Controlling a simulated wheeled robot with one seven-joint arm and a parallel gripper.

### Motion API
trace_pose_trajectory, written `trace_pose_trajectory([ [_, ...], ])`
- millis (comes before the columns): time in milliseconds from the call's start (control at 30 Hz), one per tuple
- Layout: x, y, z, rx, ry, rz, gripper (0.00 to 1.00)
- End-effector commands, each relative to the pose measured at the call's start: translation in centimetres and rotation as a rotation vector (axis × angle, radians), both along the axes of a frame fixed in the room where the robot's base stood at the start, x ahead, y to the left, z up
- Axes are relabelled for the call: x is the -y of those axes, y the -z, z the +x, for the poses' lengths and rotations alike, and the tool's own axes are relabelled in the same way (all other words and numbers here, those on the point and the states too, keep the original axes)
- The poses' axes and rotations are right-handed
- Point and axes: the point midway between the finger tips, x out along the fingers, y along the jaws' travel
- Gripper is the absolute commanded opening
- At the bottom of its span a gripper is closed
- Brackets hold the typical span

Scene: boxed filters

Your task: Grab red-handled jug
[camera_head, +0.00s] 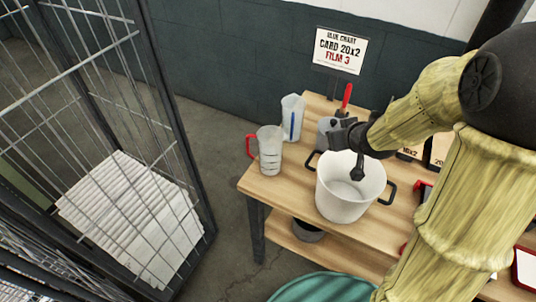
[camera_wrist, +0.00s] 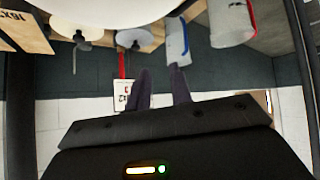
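The red-handled jug (camera_head: 270,150) is a clear, upright jug with dark marks, near the table's left corner. Its red handle faces left. In the wrist view the jug (camera_wrist: 230,24) is at the upper right, partly cut off by the top edge, with red at its right side. My gripper (camera_head: 345,152) is above the white pot's back rim, to the right of the jug and apart from it. In the wrist view its two dark fingers (camera_wrist: 162,82) are spread with nothing between them.
A blue-handled jug (camera_head: 292,118) stands behind the red-handled one. A white pot (camera_head: 345,205) with black handles stands to the right. A grey container (camera_head: 326,130) and a red-handled tool (camera_head: 347,95) are behind it. A wire cage (camera_head: 130,110) stands left of the table (camera_head: 252,184).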

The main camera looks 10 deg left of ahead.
Motion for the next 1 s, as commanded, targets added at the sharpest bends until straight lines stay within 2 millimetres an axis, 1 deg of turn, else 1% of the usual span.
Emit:
trace_pose_trajectory([
  [167, 2.1, 0.7, -2.8, -0.102, 0.105, -0.045, 0.22],
  [267, 3.2, 1.2, -4.8, -0.174, 0.165, -0.063, 0.22],
  [467, 4.8, 2.4, -9.9, -0.343, 0.28, -0.074, 0.22],
  [567, 5.0, 3.7, -12.8, -0.438, 0.329, -0.064, 0.22],
  [600, 5.0, 4.6, -14.0, -0.477, 0.345, -0.057, 0.22],
  [667, 5.0, 5.9, -15.3, -0.521, 0.363, -0.047, 0.22],
  [700, 5.0, 6.5, -15.8, -0.54, 0.371, -0.042, 0.22],
  [800, 4.9, 8.4, -16.6, -0.568, 0.38, -0.034, 0.22],
  [1000, 4.8, 12.1, -17.2, -0.588, 0.385, -0.028, 0.22],
])
